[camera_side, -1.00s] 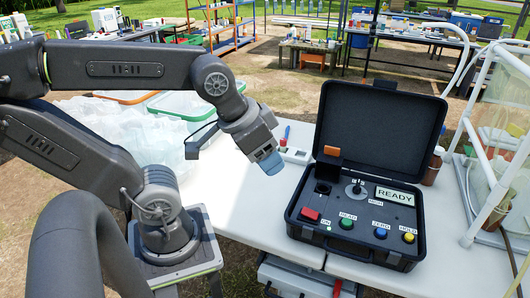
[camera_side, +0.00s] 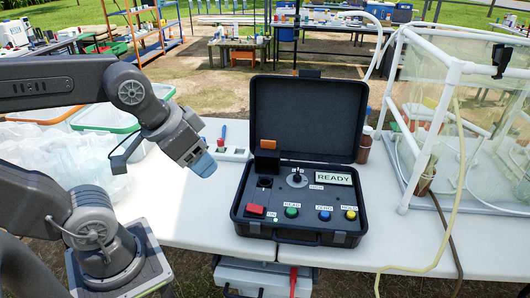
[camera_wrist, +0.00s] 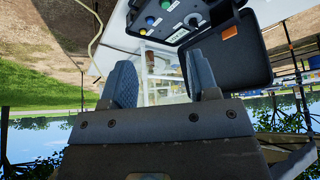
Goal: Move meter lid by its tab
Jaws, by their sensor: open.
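The meter is a black case (camera_side: 290,236) standing open on the white table. In its panel, a small black lid (camera_side: 267,163) stands raised behind a dark round well (camera_side: 264,182). An orange tab (camera_side: 268,145) is at the small lid's top edge. The orange tab also shows in the wrist view (camera_wrist: 230,32). My gripper (camera_side: 204,165) has blue-grey fingers and is in the air left of the case, apart from the lid and tab. In the wrist view, my gripper (camera_wrist: 162,78) is open with nothing between its fingers.
The case's large cover (camera_side: 310,115) stands open behind the panel. The panel has red, green, blue and yellow buttons, a knob and a READY display (camera_side: 333,178). A white frame tank (camera_side: 450,120) stands right. Clear plastic tubs (camera_side: 70,150) are left.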

